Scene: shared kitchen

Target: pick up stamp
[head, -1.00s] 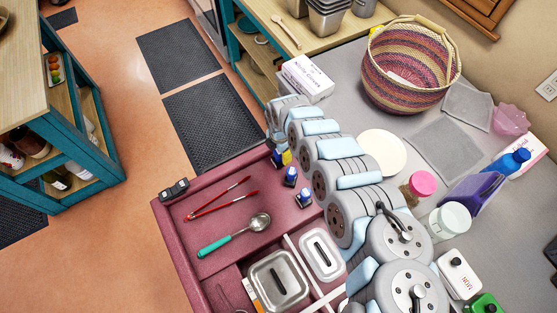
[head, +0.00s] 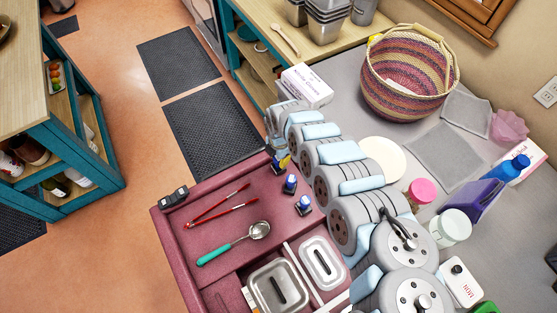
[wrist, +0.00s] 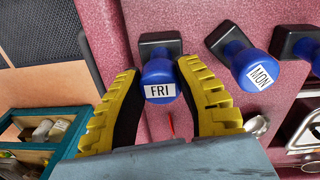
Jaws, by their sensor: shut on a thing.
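A blue stamp with a white "FRI" label (wrist: 160,82) and a black base sits between the two yellow-padded fingers of my gripper (wrist: 160,68) in the wrist view. My gripper is shut on its blue handle. A "MON" stamp (wrist: 250,70) stands to its right, apart from the fingers, with another stamp partly cut off at the right edge. In the head view my gripper (head: 281,161) is at the far right corner of the open drawer (head: 185,236), and my arm hides most of the held stamp. Two other stamps (head: 290,183) (head: 304,204) stand in the drawer nearby.
The drawer also holds red tongs (head: 217,206), a teal-handled ladle (head: 235,243), lidded metal containers (head: 277,285) and a black object (head: 174,197) at its corner. A glove box (head: 306,85), basket (head: 405,85) and jars stand on the counter behind my arm.

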